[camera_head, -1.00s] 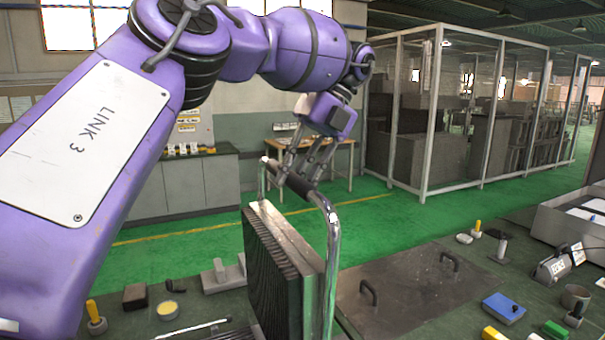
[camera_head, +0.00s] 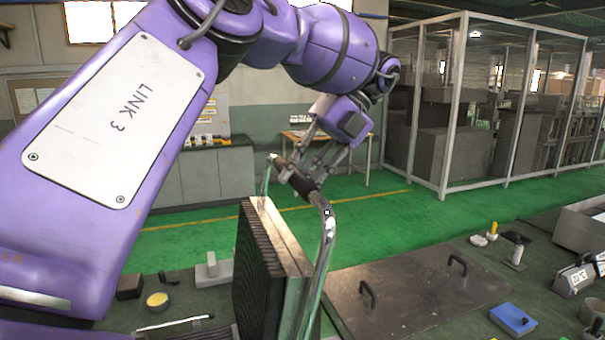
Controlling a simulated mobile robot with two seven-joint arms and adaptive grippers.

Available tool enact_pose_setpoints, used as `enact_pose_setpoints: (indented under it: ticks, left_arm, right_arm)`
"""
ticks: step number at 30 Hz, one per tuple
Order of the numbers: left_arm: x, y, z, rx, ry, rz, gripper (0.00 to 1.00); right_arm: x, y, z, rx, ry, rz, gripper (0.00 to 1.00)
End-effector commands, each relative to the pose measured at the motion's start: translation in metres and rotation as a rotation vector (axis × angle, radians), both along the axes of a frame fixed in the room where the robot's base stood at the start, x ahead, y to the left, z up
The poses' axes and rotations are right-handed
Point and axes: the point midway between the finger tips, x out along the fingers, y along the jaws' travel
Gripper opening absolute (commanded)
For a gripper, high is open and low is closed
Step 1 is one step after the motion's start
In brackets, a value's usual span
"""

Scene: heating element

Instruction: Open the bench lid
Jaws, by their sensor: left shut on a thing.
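The bench lid (camera_head: 415,300) is a flat brownish metal plate with two dark handles, a near-left one (camera_head: 367,294) and a far-right one (camera_head: 457,263). It lies flat in the bench top and looks closed. My left gripper (camera_head: 297,178) is shut on the dark grip of a bent metal tube handle (camera_head: 326,235). This handle belongs to a heating element (camera_head: 262,275), a dark finned block with a pale top edge, standing upright left of the lid. The gripper is above the block and away from the lid. The block's lower end is cut off by the frame. My right gripper is not in view.
On the bench, a blue block (camera_head: 512,319), a grey tool (camera_head: 572,278) and a yellow-handled tool (camera_head: 493,231) are right of the lid. A grey block (camera_head: 214,270) and a yellow-topped tin (camera_head: 157,300) are on the left. Green floor lies beyond.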

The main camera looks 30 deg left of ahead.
Motion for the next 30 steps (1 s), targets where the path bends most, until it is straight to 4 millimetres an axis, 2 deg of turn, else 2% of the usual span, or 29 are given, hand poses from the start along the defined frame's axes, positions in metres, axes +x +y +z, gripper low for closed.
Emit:
enact_pose_setpoints:
  ticks: [1,10,11,15,30]
  left_arm:
    - [0.0018,-0.0005,-0.0127,-0.007,0.016,0.000,0.00]
    - [0.0016,-0.0004,-0.0126,-0.007,0.016,0.000,0.00]
    - [0.0016,-0.0004,-0.0126,-0.007,0.016,0.000,0.25]
    - [0.0015,-0.0001,-0.0104,-0.006,0.013,0.000,0.42]
    - [0.0005,0.0003,-0.0031,-0.003,0.002,0.000,0.42]
  right_arm:
    - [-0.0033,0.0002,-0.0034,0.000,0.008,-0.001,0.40]
    - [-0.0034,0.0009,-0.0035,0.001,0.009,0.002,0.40]
    - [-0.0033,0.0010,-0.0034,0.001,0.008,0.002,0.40]
    - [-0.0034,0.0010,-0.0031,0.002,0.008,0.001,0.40]
    - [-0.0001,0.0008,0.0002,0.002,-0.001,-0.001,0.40]
